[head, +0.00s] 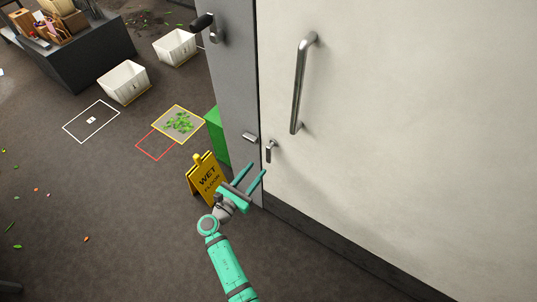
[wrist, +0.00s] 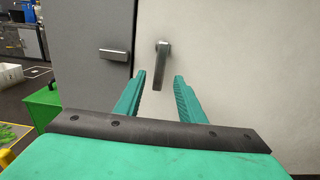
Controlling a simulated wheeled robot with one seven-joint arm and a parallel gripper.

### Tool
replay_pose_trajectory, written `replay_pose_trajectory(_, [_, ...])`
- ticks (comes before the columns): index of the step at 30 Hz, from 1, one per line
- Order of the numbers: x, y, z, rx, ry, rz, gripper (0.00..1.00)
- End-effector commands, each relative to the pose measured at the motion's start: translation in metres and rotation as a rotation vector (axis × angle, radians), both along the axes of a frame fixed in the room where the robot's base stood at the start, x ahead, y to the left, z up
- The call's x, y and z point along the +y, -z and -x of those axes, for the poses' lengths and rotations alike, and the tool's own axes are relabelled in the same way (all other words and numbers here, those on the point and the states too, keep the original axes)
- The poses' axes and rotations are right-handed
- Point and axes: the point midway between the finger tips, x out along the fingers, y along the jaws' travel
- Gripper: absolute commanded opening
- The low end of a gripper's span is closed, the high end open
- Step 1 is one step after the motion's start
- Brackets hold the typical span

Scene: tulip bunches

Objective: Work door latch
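The door (head: 400,130) is a large off-white panel with a dark band along its bottom. A small metal latch lever (head: 269,151) hangs down near the door's left edge. In the wrist view the latch lever (wrist: 162,66) points down, just beyond and between my fingertips. A short horizontal metal piece (head: 250,138) sits on the grey frame left of it; it also shows in the wrist view (wrist: 114,54). My gripper (head: 257,169) is open and empty, its two green fingers apart and pointing at the door below the latch. I see no contact with the lever.
A long vertical pull handle (head: 299,85) is on the door above the latch. A yellow wet floor sign (head: 206,179) stands left of my gripper, beside a green box (head: 217,136). White bins (head: 124,83) stand farther back left.

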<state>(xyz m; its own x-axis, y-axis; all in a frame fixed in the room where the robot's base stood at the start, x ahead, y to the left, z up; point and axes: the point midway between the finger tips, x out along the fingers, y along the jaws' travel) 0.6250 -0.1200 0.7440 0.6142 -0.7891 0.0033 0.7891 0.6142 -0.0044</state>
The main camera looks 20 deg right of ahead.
Motion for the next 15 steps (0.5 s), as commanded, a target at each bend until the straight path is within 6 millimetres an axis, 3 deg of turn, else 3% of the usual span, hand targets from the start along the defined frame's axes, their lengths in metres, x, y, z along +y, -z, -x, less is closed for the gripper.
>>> replay_pose_trajectory(15, [-0.067,0.001,-0.050,-0.001,0.002,-0.005,0.36])
